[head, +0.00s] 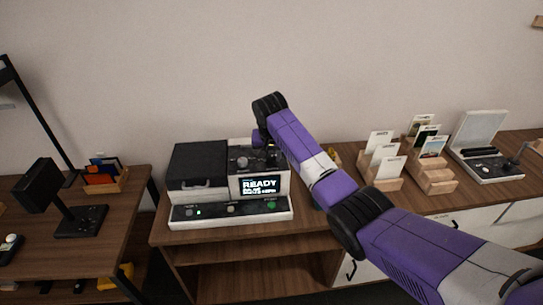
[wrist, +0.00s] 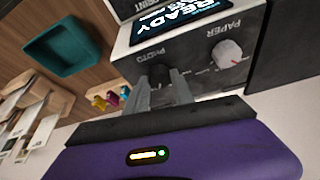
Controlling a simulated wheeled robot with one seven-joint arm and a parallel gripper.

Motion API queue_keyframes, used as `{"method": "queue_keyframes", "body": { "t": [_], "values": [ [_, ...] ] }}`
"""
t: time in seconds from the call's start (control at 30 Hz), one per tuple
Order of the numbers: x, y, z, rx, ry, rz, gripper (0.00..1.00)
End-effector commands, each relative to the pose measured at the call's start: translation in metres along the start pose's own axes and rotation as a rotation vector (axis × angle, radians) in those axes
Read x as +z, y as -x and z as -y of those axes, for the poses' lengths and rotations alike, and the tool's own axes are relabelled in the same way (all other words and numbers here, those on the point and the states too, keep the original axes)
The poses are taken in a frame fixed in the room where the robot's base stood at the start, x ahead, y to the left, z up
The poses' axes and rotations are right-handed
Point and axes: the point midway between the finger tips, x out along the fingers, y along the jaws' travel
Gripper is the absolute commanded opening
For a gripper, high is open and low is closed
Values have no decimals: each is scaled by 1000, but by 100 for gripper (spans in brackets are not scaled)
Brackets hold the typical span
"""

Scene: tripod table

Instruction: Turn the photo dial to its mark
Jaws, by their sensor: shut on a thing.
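The printer-like machine (head: 200,192) stands on the wooden cabinet, with a lit screen (head: 259,185) reading READY. In the wrist view, its grey panel carries two dials labelled PHOTO and PAPER, seen upside down. The photo dial (wrist: 159,72) is dark and sits between my fingertips. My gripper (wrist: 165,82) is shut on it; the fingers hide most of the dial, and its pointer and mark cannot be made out. The paper dial (wrist: 228,54) is pale, with a red mark beside it. In the head view, my arm comes down over the panel's right side and the photo dial is hard to see.
A teal tray (wrist: 62,43) and small coloured objects (wrist: 108,99) lie beside the machine. Wooden card holders (head: 432,177) and an open-lidded device (head: 487,160) stand to the right. A left desk holds a dark stand (head: 79,221) and a card box (head: 108,183).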

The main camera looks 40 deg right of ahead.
Motion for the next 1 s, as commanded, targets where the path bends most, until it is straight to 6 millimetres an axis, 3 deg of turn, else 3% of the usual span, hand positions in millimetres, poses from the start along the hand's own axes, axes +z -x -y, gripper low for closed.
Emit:
{"method": "queue_keyframes", "body": {
  "t": [0.6,1.0],
  "values": [
    [0,-2,4,171,-414,0,0],
    [-2,-1,4,235,-569,-2,0]
  ]
}}
